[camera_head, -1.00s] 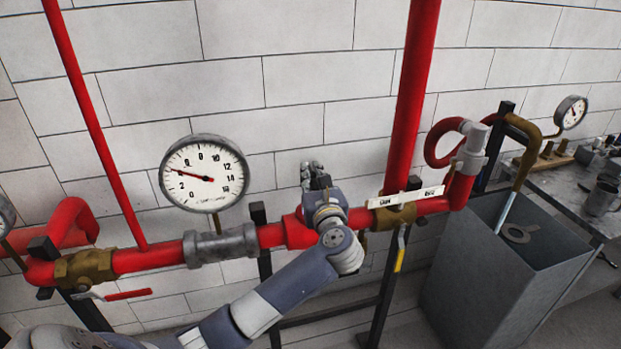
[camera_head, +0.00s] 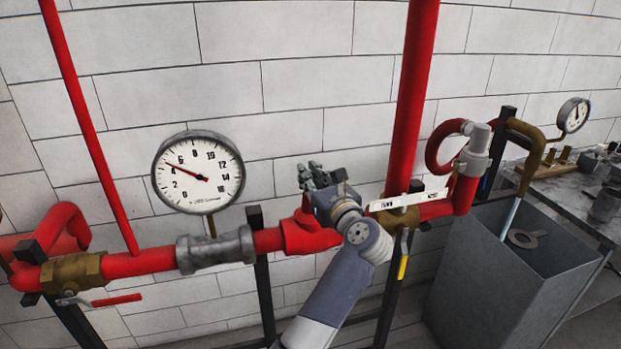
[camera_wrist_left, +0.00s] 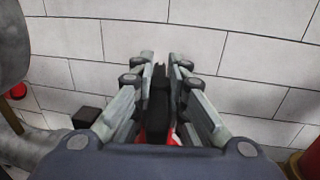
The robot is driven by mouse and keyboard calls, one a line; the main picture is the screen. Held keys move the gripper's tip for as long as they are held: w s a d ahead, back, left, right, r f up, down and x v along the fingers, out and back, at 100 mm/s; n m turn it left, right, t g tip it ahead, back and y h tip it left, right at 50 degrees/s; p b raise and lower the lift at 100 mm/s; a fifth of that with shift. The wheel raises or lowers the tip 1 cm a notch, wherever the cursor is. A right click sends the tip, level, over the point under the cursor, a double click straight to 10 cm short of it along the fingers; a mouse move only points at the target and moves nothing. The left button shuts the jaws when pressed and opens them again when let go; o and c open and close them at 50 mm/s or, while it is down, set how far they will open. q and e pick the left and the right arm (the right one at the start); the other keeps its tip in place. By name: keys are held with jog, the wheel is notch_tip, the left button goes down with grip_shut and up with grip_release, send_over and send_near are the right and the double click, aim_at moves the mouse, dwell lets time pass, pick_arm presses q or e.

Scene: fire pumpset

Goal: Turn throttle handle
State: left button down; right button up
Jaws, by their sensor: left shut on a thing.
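The throttle handle (camera_wrist_left: 158,112) appears as a dark upright bar between the fingers of my left gripper (camera_wrist_left: 158,75) in the left wrist view. The fingers are closed on both sides of it. In the head view my left gripper (camera_head: 318,175) is above the red pipe fitting (camera_head: 308,234), with its wrist tilted and its fingers up and to the left. The handle is hidden by the gripper and wrist there. A bit of red shows below the handle in the wrist view. My right gripper is not in view.
A large pressure gauge (camera_head: 198,172) stands left of the gripper. A red riser pipe (camera_head: 412,100) and a valve with a yellow lever (camera_head: 403,262) stand to its right. A white tag (camera_head: 408,200) hangs there. A grey bin (camera_head: 480,290) is at lower right.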

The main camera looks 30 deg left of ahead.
pick_arm(q)
jog(key=c, duration=1.6)
grip_release()
jog(key=v, duration=0.7)
jog(key=shift+d, duration=0.25)
jog(key=shift+s, duration=0.15)
